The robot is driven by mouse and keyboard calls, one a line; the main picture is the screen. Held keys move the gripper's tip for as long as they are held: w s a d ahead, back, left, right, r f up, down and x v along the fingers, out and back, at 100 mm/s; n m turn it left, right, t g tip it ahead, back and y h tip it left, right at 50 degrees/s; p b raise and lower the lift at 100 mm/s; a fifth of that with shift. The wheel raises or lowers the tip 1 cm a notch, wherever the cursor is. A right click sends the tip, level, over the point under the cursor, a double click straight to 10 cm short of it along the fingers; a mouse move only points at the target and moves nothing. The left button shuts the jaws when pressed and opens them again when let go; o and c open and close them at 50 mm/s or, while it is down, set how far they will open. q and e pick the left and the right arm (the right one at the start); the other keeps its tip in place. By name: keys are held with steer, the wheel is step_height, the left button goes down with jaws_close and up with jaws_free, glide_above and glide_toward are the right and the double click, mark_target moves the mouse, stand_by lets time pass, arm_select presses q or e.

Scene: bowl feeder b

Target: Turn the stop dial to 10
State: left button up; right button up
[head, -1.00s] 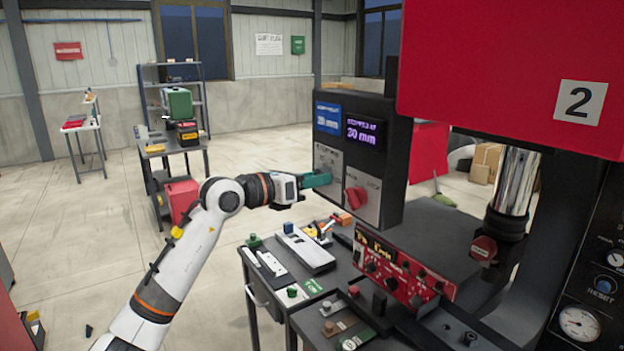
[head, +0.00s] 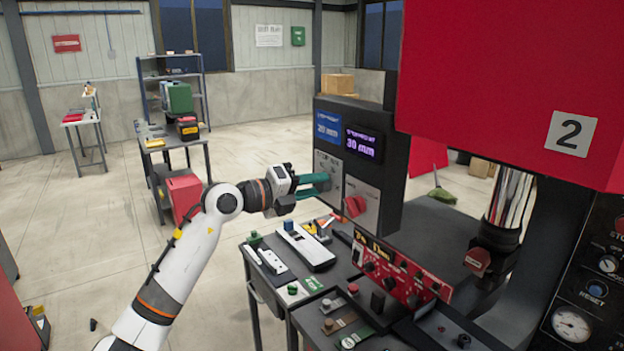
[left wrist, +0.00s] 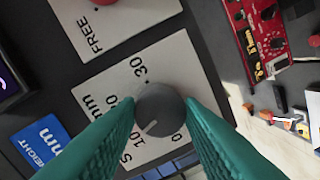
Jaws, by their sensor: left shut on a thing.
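The stop dial (left wrist: 160,110) is a round grey knob on a light plate (left wrist: 97,82) marked 30, 10 and 0, with another number partly hidden. Its white pointer line faces down-left, toward the 10 mark. My left gripper (left wrist: 163,100) is shut on the dial, one teal finger on each side. In the head view the left gripper (head: 326,184) reaches the control box (head: 392,150) from the left, and its fingers hide the dial. A blue display (head: 328,127) reads about 20 mm and a purple one (head: 362,143) about 30 mm. My right gripper is not in view.
A red knob (head: 355,206) sits right of the gripper on the same box, on a plate (left wrist: 92,40) marked FREE. Below are a cluttered bench (head: 262,293) and a red control panel (head: 398,267). A big red press housing (head: 490,90) fills the upper right.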

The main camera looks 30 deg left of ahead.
arm_select(q)
steer(key=shift+n+p, duration=0.7)
steer(key=shift+n, duration=0.3)
steer(key=shift+f, duration=0.1)
steer(key=o, duration=1)
steer(key=shift+s, duration=0.1)
steer(key=shift+s+a+b, duration=0.25)
steer(key=shift+s+b, duration=0.05)
steer(key=shift+b, duration=0.05)
steer(key=b+v, duration=0.6)
steer(key=v, duration=0.5)
